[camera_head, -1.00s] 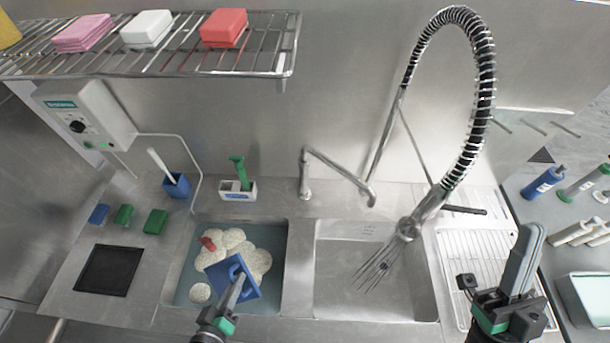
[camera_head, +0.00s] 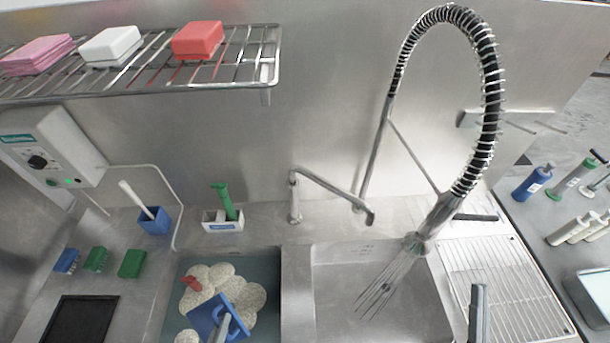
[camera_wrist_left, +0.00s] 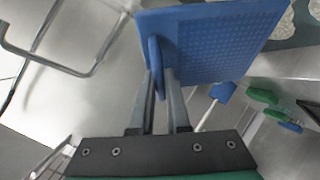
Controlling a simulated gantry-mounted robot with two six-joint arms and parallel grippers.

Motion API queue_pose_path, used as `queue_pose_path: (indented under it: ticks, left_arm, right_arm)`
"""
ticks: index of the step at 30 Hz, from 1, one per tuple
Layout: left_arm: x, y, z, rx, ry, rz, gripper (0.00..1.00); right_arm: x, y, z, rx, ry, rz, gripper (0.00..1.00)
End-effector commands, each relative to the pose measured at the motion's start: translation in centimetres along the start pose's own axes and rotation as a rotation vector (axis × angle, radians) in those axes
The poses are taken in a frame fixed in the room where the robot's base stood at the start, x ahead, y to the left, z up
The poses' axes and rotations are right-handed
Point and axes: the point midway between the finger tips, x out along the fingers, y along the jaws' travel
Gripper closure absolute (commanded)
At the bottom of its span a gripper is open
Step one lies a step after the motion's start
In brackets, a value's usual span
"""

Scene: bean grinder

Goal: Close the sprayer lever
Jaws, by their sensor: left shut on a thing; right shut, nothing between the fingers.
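The sprayer head (camera_head: 430,228) hangs from a black spring hose (camera_head: 493,110) over the right sink basin. Thin streams of water (camera_head: 387,285) run from it into that basin. A dark bar (camera_head: 475,217) shows just right of the head; I cannot tell if it is the lever. My left gripper (camera_head: 225,328) is over the left basin, shut on the handle of a blue flat tool (camera_head: 207,315). The left wrist view shows the fingers (camera_wrist_left: 160,85) on the handle of this blue tool (camera_wrist_left: 215,45). My right gripper (camera_head: 479,295) is shut and empty, below and right of the sprayer head.
The left basin holds water, pale round items (camera_head: 245,295) and a red piece (camera_head: 191,283). A bent faucet (camera_head: 330,190) stands between the basins. A wire drying rack (camera_head: 500,275) lies at right. A wire shelf (camera_head: 180,70) hangs at upper left.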

Motion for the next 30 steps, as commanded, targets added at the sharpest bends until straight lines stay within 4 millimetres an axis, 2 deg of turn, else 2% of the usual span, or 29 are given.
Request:
queue_pose_path:
  ticks: [1, 6, 13, 18, 30]
  left_arm:
    - [-0.1, 0.2, -0.3, 0.000, 0.001, 0.001, 1.00]
    - [-0.3, 0.5, -0.6, 0.000, 0.001, 0.001, 1.00]
    - [-0.5, 0.7, -0.8, 0.000, 0.001, 0.001, 1.00]
    - [-0.5, 0.7, -0.8, 0.000, 0.001, 0.001, 1.00]
    - [-0.6, 0.9, -1.0, 0.000, 0.001, 0.001, 1.00]
  right_arm:
    - [1.3, -0.1, -0.2, 0.000, 0.003, -0.003, 1.00]
    - [5.1, -0.1, -0.2, 0.001, 0.004, -0.004, 1.00]
    - [9.2, -0.1, -0.1, 0.001, 0.002, -0.001, 1.00]
    - [10.4, 0.0, 0.0, 0.001, 0.001, 0.000, 1.00]
    - [10.9, -0.4, 0.1, -0.005, -0.001, -0.014, 1.00]
